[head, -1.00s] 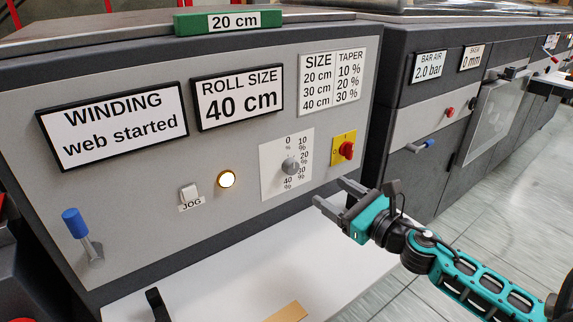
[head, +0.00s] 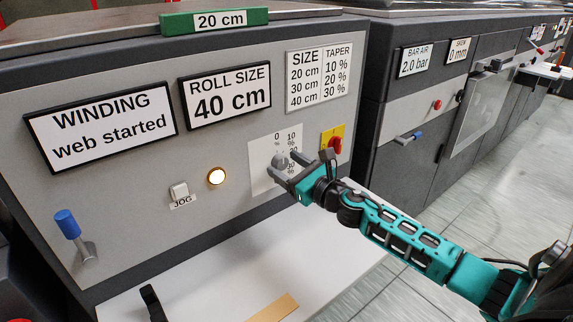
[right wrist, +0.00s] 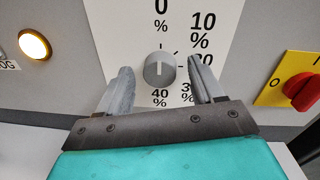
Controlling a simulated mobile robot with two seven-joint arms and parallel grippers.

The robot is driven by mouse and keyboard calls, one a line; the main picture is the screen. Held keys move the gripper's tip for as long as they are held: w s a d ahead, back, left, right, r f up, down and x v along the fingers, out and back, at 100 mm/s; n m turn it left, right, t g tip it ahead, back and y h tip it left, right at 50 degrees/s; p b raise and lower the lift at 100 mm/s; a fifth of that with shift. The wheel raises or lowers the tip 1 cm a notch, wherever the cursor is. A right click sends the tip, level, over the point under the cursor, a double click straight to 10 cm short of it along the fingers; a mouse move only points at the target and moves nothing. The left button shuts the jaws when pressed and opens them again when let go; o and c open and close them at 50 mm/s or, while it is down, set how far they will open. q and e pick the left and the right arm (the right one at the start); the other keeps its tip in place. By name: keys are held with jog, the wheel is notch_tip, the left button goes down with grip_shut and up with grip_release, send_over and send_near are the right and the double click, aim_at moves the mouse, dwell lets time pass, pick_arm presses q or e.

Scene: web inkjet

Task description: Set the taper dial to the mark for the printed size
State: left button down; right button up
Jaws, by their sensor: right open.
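The taper dial (head: 279,159) is a round grey knob on a white scale plate (head: 259,150), marked from 0 % to 40 %. In the right wrist view the dial (right wrist: 159,69) has a pale line that looks upright, towards the 0 % label. My right gripper (head: 284,165) is open, its fingers pointing at the panel on either side of the dial, with gaps visible. The roll size sign (head: 226,95) reads 40 cm. The size and taper table (head: 320,76) pairs 20 cm with 10 %, 30 cm with 20 %, 40 cm with 30 %. My left gripper is out of view.
A green block (head: 214,20) on top reads 20 cm. A red rotary switch on a yellow plate (head: 326,133) is right of the dial. A lit round lamp (head: 217,176), JOG switch (head: 179,191) and blue-handled lever (head: 68,224) are left. A white shelf (head: 220,268) lies below.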

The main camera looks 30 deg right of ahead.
jog(key=shift+w+a, duration=0.1)
jog(key=shift+w, duration=0.2)
jog(key=c, duration=1.1)
jog(key=shift+o, duration=0.2)
